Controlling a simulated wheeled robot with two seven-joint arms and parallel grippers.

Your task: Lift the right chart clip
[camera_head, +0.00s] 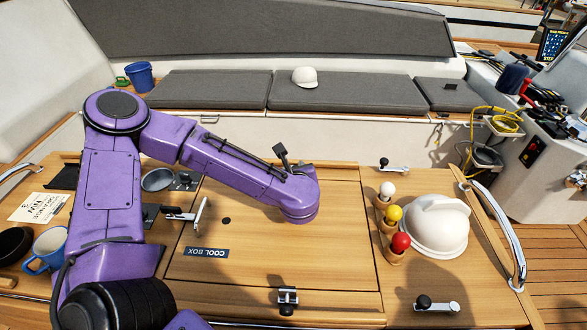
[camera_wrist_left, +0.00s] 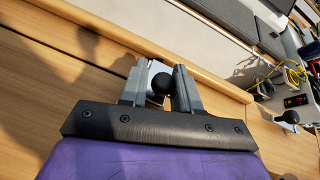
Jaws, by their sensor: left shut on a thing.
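My left gripper (camera_wrist_left: 158,76) shows in the left wrist view, with its two grey fingers close together around a small metal fitting with a round black knob (camera_wrist_left: 161,84). I take this fitting to be the chart clip. It is at the wooden edge strip along the back of the table, and whether it is raised is hard to tell. In the head view my purple left arm (camera_head: 245,168) crosses the table and hides most of this gripper and clip. A similar black-knobbed fitting (camera_head: 392,166) stands at the back right. My right gripper is not in view.
On the right stand a white helmet (camera_head: 437,226) and white, yellow and red knobs (camera_head: 400,243). Another black-knobbed fitting (camera_head: 436,304) is at the front right. A blue mug (camera_head: 48,250) stands at the left. The cool box lid (camera_head: 320,240) is mostly clear.

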